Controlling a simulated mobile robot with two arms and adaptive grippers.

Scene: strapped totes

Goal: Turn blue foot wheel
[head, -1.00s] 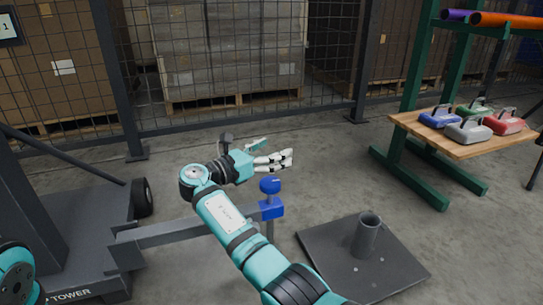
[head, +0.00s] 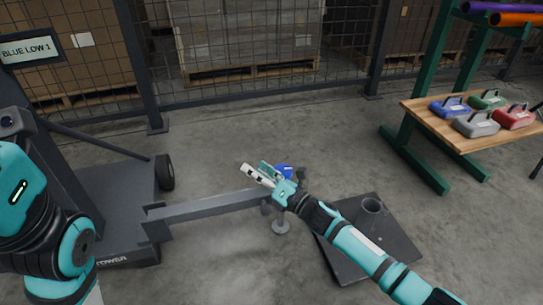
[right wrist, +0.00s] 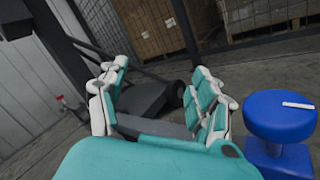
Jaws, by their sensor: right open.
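The blue foot wheel (head: 284,169) is a blue knob at the outer end of the tower's grey outrigger leg (head: 205,208). In the head view it is partly hidden behind my right gripper (head: 256,174). In the right wrist view the blue wheel (right wrist: 282,116) shows whole, with a white mark on top. It stands to the right of the open fingers (right wrist: 160,105), not between them. My right gripper is open and empty, pointing left in the head view. A round grey foot pad (head: 281,227) is below the leg's end. My left gripper is out of view.
The dark tower base (head: 110,195) with a black wheel (head: 165,172) stands at left. A sign (head: 28,50) reads "BLUE LOW 1". A dark plate (head: 390,245) with an upright tube (head: 370,212) lies right. Mesh fencing stands behind.

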